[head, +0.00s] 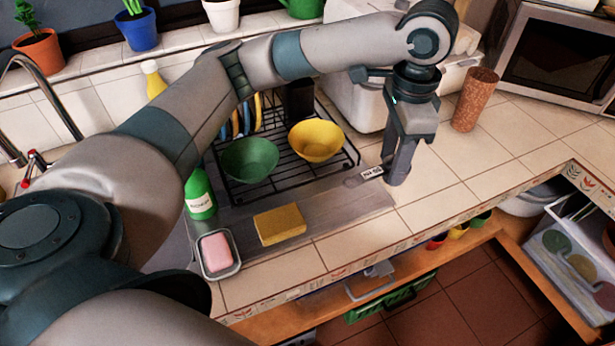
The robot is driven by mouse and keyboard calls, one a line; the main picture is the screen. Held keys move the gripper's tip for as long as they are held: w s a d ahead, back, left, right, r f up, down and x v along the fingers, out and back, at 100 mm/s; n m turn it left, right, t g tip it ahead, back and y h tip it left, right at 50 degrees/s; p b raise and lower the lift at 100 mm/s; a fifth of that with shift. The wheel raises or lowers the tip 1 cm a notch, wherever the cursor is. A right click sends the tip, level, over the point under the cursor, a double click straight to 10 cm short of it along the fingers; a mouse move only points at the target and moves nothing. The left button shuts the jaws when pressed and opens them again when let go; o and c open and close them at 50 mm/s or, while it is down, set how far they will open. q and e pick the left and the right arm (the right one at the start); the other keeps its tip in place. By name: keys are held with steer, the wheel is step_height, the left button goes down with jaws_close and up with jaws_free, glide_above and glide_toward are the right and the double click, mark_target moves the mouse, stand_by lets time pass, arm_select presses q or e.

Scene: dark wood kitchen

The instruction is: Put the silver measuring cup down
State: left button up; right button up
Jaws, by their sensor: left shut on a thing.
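My left gripper (398,170) points down over the counter, right of the dish rack, with its fingers close together. It is shut on the silver measuring cup (370,173), of which a small pale part with dark markings shows at the left of the fingertips. The rest of the cup is hidden or too small to make out. It is at or just above the counter, by the right end of the metal drainboard (340,204); I cannot tell whether it touches. My right gripper is not in view.
A black rack (341,169) holds a green bowl (249,161) and a yellow bowl (317,141). A sponge (281,225), soap dish (220,271) and green bottle (200,195) stand left. A cork-coloured cylinder (474,100) and microwave (560,52) are behind right. Tiles (440,205) near the gripper are clear.

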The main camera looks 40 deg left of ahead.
arm_select(q)
steer(key=shift+w+d+r+m, duration=0.15)
steer(key=shift+m, duration=0.15)
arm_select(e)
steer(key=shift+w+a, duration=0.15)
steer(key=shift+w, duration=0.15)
